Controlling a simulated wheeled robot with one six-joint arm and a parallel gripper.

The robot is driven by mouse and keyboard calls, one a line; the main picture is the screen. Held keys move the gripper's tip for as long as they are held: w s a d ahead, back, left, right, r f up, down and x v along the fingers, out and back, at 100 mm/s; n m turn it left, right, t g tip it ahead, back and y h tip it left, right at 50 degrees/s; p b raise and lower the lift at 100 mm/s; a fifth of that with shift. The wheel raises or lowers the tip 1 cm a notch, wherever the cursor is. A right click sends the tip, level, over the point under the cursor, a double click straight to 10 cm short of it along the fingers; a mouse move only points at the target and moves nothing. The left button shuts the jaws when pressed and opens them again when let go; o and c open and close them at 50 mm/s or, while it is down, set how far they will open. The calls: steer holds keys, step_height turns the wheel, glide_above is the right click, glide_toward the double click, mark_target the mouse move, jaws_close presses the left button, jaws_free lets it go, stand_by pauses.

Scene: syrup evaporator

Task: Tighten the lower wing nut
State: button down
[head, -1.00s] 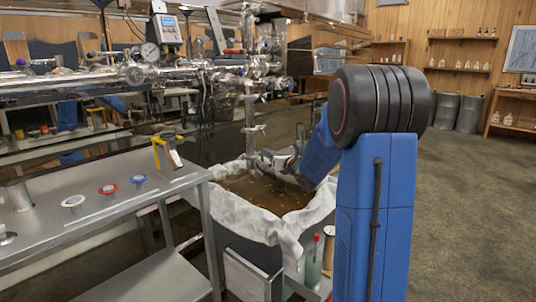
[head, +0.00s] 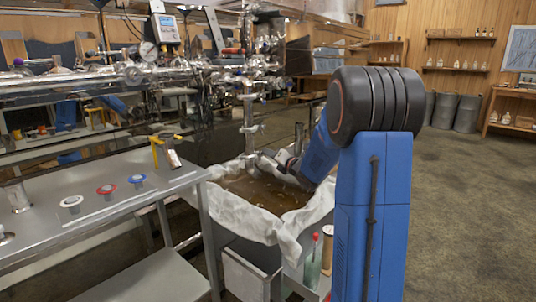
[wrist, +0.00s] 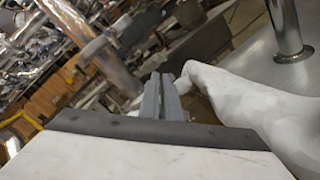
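A vertical metal pipe (head: 249,110) hangs over the cloth-lined tub, with clamps along it. The lower clamp (head: 251,128) has a small part sticking out to the right, likely its wing nut, too small to make out. My gripper (head: 266,161) is by the pipe's lower end, below that clamp and just right of the pipe. In the wrist view the gripper's two grey fingers (wrist: 162,96) lie close together with only a thin dark line between them and nothing visible held. A blurred shiny pipe (wrist: 118,72) runs slantwise left of the fingers; no wing nut is clear there.
The tub of brown liquid has a white cloth (head: 236,219) draped over its rim, under my gripper. A steel table (head: 110,216) stands at left with small round pieces and a yellow-handled tool (head: 164,148). A green bottle (head: 313,262) stands near my column. The floor at right is clear.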

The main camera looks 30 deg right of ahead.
steer(key=shift+s+a+f+m, duration=0.2)
steer(key=shift+f+m, duration=0.5)
steer(key=shift+m, duration=3.65)
steer(key=shift+w+a+f+m, duration=0.25)
steer(key=shift+f+m, duration=0.5)
steer(key=shift+m, duration=3.55)
steer(key=shift+s+a+f+m, duration=0.25)
steer(key=shift+f+m, duration=0.45)
steer(key=shift+m, duration=3.65)
steer(key=shift+w, duration=0.1)
steer(key=c, duration=2)
jaws_free()
steer(key=shift+c, duration=0.2)
steer(key=shift+o, duration=0.3)
